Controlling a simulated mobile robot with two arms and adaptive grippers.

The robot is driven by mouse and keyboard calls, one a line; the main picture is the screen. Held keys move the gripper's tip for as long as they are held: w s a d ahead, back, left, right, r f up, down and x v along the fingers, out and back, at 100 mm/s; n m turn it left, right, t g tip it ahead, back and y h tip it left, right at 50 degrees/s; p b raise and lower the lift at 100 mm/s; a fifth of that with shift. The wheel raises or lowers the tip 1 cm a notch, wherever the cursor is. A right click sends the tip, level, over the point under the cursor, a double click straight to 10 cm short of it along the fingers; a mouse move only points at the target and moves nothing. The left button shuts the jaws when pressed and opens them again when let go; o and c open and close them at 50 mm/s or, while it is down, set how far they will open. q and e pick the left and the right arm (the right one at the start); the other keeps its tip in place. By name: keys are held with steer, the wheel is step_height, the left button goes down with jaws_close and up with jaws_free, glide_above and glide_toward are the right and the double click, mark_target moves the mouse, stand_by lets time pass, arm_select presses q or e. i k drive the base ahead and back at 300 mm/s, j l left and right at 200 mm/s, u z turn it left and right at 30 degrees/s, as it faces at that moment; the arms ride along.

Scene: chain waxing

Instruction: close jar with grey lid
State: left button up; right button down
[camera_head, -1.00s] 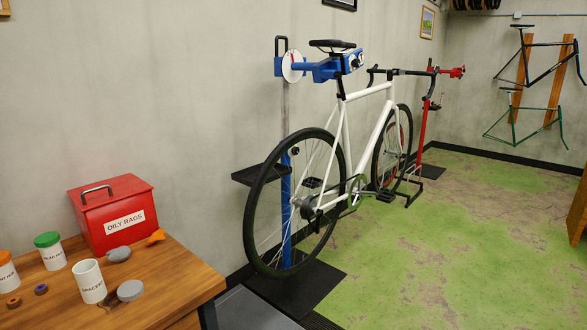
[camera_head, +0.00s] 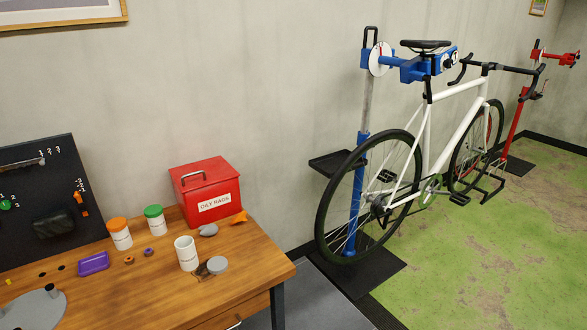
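The open white jar (camera_head: 187,254) stands upright on the wooden workbench, with no lid on it. A round grey lid (camera_head: 217,265) lies flat on the bench just right of the jar, apart from it. Another grey, irregular piece (camera_head: 208,230) lies behind it, near the red box; I cannot tell what it is. Two other white jars wear lids, one orange (camera_head: 119,233) and one green (camera_head: 155,219). Neither of my grippers shows in this view.
The red oily rags box (camera_head: 207,192) stands at the back of the workbench (camera_head: 150,300). A purple tray (camera_head: 93,264), small rings and an orange piece (camera_head: 239,218) lie around. A dark tool board (camera_head: 45,200) stands at left. A bicycle (camera_head: 420,160) on a stand is at right.

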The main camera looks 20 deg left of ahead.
mark_target(187, 254)
steer(key=u, duration=1.2)
